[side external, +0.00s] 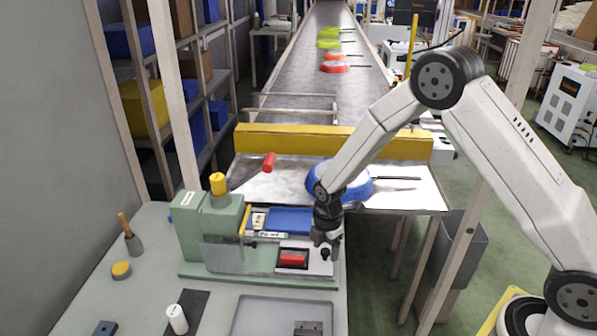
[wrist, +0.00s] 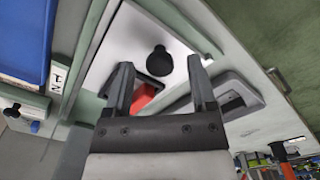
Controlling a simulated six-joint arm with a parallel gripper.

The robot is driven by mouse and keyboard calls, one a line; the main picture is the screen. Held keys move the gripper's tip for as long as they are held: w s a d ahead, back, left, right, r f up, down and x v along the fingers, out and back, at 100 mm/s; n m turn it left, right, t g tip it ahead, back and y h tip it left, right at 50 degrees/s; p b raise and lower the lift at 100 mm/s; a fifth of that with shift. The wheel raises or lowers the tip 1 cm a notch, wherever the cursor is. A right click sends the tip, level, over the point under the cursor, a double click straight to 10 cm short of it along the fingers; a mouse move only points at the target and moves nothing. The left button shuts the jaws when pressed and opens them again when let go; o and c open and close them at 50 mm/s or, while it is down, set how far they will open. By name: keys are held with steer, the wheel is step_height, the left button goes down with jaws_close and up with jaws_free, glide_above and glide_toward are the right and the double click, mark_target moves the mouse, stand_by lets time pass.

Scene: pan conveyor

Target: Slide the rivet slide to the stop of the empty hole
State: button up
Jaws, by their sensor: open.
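A white plate (side external: 310,252) with a black knob (side external: 325,254), which looks like the rivet slide, lies on the green fixture (side external: 220,240). A dark-edged window with a red piece (side external: 292,260) sits left of the knob. In the wrist view the black knob (wrist: 159,60) stands between and beyond my fingertips, and the red piece (wrist: 143,95) shows partly behind the left finger. My gripper (wrist: 160,73) is open and empty, above the knob; contact is not visible. It also shows in the side view (side external: 326,240). The stop and the empty hole cannot be made out.
A blue pan (side external: 357,188) lies on the conveyor end behind my gripper. A blue tray (side external: 290,219) is behind the plate. The press has a yellow cap (side external: 218,184) and red-ended lever (side external: 268,162). A grey tray (side external: 262,318) lies in front.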

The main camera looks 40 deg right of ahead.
steer(key=shift+f, duration=0.15)
jaws_close()
stand_by(1.4)
